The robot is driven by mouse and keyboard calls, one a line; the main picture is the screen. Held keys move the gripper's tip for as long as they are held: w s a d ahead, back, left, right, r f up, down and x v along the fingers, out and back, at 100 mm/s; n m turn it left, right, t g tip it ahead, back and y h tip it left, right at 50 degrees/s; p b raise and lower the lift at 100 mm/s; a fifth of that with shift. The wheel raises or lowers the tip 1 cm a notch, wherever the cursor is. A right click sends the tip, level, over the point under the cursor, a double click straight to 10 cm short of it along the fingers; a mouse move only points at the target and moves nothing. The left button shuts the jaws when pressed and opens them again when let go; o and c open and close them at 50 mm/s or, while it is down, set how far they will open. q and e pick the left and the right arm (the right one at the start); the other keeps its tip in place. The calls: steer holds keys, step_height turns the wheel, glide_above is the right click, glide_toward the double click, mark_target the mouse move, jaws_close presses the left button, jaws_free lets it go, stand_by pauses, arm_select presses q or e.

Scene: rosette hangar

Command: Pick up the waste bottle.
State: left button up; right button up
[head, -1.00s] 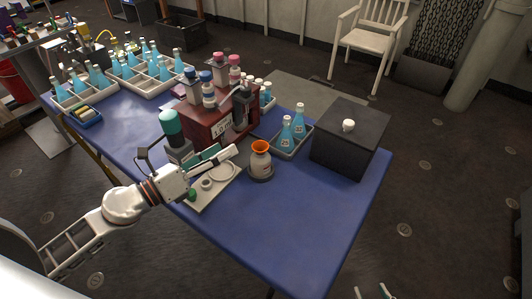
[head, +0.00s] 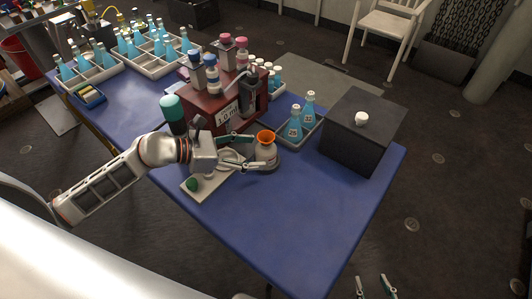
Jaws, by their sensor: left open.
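The waste bottle (head: 266,150) appears to be the pale round bottle with an orange funnel top, upright on the blue table (head: 290,215). It stands on a dark round base. My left gripper (head: 258,153) is open, one finger on the far side and one on the near side of the bottle's body. I cannot tell whether the fingers touch it. My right gripper (head: 375,286) shows only its two fingertips at the bottom edge, apart and empty, over the floor beyond the table.
A dark box (head: 360,135) with a white knob stands right of the bottle. A grey tray (head: 297,140) holds two blue bottles behind it. A dark red stand (head: 215,108) with dispensers is at the back left. The table's front right is clear.

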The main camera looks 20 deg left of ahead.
mark_target(266, 152)
arm_select(q)
steer(key=shift+x, duration=2.55)
